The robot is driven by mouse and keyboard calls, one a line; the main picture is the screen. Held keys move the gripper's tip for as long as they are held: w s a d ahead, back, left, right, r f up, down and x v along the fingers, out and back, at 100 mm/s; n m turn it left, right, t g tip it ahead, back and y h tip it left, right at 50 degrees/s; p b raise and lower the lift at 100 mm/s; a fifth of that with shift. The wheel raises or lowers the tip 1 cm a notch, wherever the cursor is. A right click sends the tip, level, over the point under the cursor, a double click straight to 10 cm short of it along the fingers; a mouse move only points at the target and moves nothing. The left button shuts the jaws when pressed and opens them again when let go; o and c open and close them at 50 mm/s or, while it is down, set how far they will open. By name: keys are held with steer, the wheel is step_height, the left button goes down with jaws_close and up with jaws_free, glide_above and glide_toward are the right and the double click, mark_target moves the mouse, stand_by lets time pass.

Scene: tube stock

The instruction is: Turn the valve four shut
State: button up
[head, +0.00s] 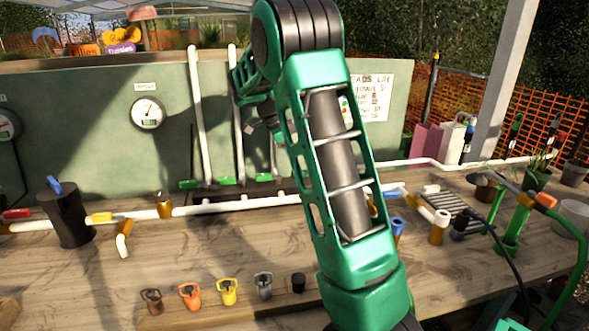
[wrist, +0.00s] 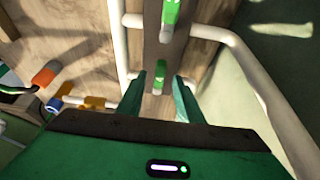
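Several green valve levers sit along a dark strip at the foot of the vertical white pipes. In the head view, one lever (head: 190,184) is at the left and another (head: 227,181) is right of it. In the wrist view, one green lever (wrist: 171,12) is at the top and another (wrist: 160,74) is just ahead of my gripper (wrist: 169,80). My gripper's two teal fingers are apart, with a gap between them. I cannot tell whether they touch the lever. No number is readable to mark valve four. My arm hides much of the head view's middle.
A white pipe (head: 240,204) runs along the wooden bench, with a yellow lever (head: 101,218) and a black cylinder (head: 65,218) at left. Several coloured fittings, including an orange one (head: 190,296), stand at the front. A gauge (head: 148,113) is on the green back panel.

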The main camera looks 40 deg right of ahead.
steer(key=v, duration=0.9)
steer(key=shift+w+r, duration=0.15)
steer(key=shift+r, duration=0.1)
steer(key=shift+a, duration=0.1)
steer(key=s+a+f+n+t+y, duration=0.1)
steer(key=s+a+f+n+y, duration=0.15)
steer(key=s+n, duration=0.7)
steer(key=s+a+f+n+y, duration=0.1)
steer(key=s+a+f+n, duration=0.25)
steer(key=s, duration=1.35)
steer(key=s+a+f+n, duration=0.1)
steer(key=s+a, duration=0.1)
steer(key=s+a+f+n, duration=0.2)
steer(key=s+a, duration=0.1)
steer(key=s+a+f+n+t, duration=0.1)
steer(key=s+a+f, duration=0.1)
steer(key=s, duration=0.1)
steer(key=shift+s+a+n+y, duration=0.15)
steer(key=shift+n+y, duration=0.15)
steer(key=shift+y, duration=0.05)
